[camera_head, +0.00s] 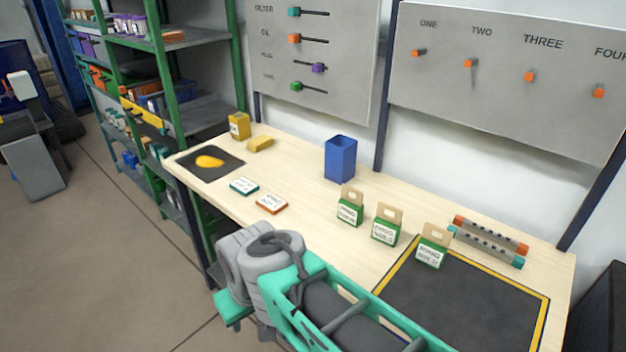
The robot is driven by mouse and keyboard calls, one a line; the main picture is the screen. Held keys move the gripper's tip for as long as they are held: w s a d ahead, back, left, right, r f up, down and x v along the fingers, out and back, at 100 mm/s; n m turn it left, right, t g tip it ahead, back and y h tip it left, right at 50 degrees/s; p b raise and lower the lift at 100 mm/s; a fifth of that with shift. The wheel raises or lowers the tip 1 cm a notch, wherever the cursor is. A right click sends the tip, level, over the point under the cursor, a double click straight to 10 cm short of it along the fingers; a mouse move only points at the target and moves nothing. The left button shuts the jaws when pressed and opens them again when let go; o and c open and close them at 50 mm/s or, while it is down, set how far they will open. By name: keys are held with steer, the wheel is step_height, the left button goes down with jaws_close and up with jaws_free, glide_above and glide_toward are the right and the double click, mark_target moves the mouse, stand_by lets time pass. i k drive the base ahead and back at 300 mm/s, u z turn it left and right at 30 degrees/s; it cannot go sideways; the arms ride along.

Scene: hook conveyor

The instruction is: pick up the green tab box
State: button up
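Three green boxes with tan hanging tabs and white labels stand upright on the wooden workbench (310,221). The left green tab box (349,211) is right of the middle of the bench. The middle green tab box (384,232) stands just right of it. The right green tab box (431,252) stands at the back left edge of a dark mat. The boxes look alike and stand apart from one another. My grey and teal arm fills the bottom middle, in front of the bench. The fingers of my gripper are not in view.
The dark yellow-edged mat (460,305) is otherwise bare. A grey rack-like part (488,243) with orange and teal ends lies behind it. A blue bin (340,158) stands at the back. Two flat labelled cards (271,203) (244,186) lie left.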

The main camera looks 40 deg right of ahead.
mark_target(432, 252)
steer(key=k, duration=0.5)
steer(key=u, duration=1.3)
steer(key=i, duration=0.7)
steer(key=z, duration=2.25)
steer(key=i, duration=0.5)
